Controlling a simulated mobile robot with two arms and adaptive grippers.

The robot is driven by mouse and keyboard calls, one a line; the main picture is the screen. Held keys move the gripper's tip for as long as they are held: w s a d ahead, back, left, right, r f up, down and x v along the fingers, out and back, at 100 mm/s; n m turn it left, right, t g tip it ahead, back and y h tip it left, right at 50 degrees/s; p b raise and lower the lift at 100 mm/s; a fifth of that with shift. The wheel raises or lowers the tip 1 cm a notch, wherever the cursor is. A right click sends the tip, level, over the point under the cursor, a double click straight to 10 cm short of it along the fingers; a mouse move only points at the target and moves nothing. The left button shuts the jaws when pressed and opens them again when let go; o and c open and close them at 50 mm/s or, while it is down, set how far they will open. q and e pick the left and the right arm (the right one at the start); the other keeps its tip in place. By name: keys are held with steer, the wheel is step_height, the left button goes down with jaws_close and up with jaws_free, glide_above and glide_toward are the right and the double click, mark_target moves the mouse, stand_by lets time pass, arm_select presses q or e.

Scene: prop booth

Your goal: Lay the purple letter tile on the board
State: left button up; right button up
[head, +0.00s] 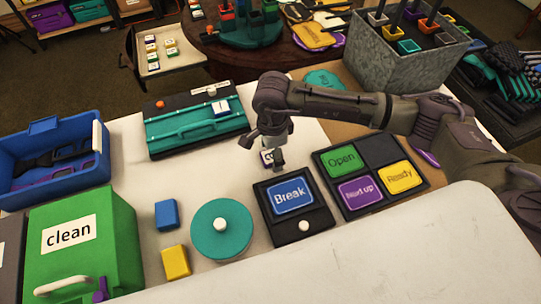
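My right gripper (271,146) points down over the white table, just behind the black stand with the blue "Break" card. A small white-faced letter tile (266,156) shows at its fingers, partly covered. Its side colour and whether it is gripped cannot be made out. Several small letter tiles (151,47), some with purple edges, lie on a pale tray-like board (183,62) at the back left. Which of them is the task's purple tile is not clear. My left gripper is not in view.
The black stand (312,222) and a four-slot black card holder (384,208) sit in front. A teal case (168,143), teal round lid (206,247), blue block (166,214), yellow block (176,262), green "clean" box (120,228) and blue bin (58,137) stand left. A grey planter (403,66) is behind.

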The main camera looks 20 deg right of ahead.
steer(key=c, duration=0.9)
steer(key=shift+o, duration=0.2)
steer(key=shift+r, duration=0.15)
